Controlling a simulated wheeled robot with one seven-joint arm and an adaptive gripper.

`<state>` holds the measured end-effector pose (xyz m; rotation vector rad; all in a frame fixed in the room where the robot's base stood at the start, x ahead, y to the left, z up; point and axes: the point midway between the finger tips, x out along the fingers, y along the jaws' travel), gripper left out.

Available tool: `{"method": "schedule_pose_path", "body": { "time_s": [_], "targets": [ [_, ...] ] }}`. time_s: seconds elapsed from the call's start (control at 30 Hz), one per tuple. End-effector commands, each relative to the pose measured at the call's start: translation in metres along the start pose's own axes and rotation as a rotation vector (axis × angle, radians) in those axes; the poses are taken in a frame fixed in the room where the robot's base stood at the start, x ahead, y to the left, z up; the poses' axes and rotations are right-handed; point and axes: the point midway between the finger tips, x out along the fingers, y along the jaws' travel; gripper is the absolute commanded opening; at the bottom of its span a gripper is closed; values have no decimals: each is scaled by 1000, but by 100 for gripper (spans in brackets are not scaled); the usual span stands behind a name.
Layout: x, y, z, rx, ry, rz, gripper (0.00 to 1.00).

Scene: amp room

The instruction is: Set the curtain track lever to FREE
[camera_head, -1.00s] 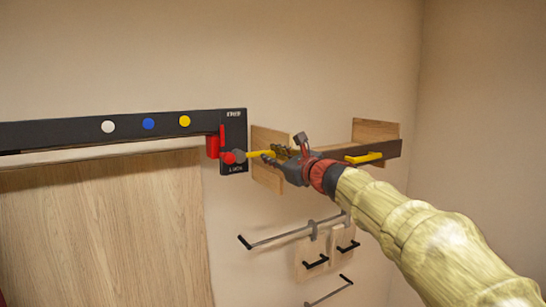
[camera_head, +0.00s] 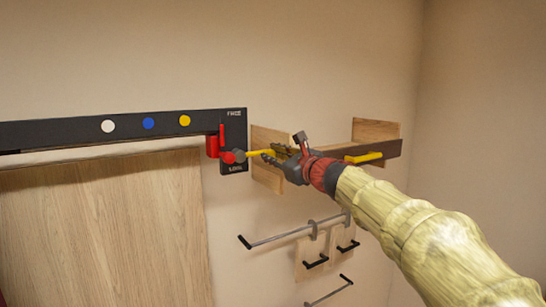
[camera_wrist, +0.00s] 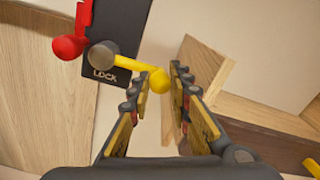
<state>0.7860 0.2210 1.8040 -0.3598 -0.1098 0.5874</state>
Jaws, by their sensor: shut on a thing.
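The lever is a yellow bar (camera_head: 257,153) on a grey round pivot (camera_head: 239,156), pointing roughly sideways to the right from the black plate (camera_head: 235,128). The plate has small white lettering at its top and bottom; LOCK reads clearly at the bottom in the wrist view, beside the pivot (camera_wrist: 103,48). My gripper (camera_head: 267,156) is at the lever's outer end. In the wrist view the lever's yellow knob (camera_wrist: 160,80) sits between the fingertips of my gripper (camera_wrist: 165,75), which is shut on it. The fingers partly hide the bar in the head view.
A black rail (camera_head: 75,130) with white, blue and yellow discs runs left from the plate. A red catch (camera_head: 212,145) sits beside it. A wooden shelf (camera_head: 375,130) with a yellow handle (camera_head: 363,157) is right of and behind my gripper. Hanging rods (camera_head: 290,232) are below.

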Motion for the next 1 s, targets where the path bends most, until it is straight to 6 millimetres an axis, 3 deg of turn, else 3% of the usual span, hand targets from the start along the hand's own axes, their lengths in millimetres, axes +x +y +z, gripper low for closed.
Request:
{"method": "schedule_pose_path", "body": {
  "time_s": [0.37, 1.0],
  "targets": [
    [0, -3, 18, -223, -2, -1, 0],
    [0, 7, 67, -826, -2, -1, 0]
  ]
}}
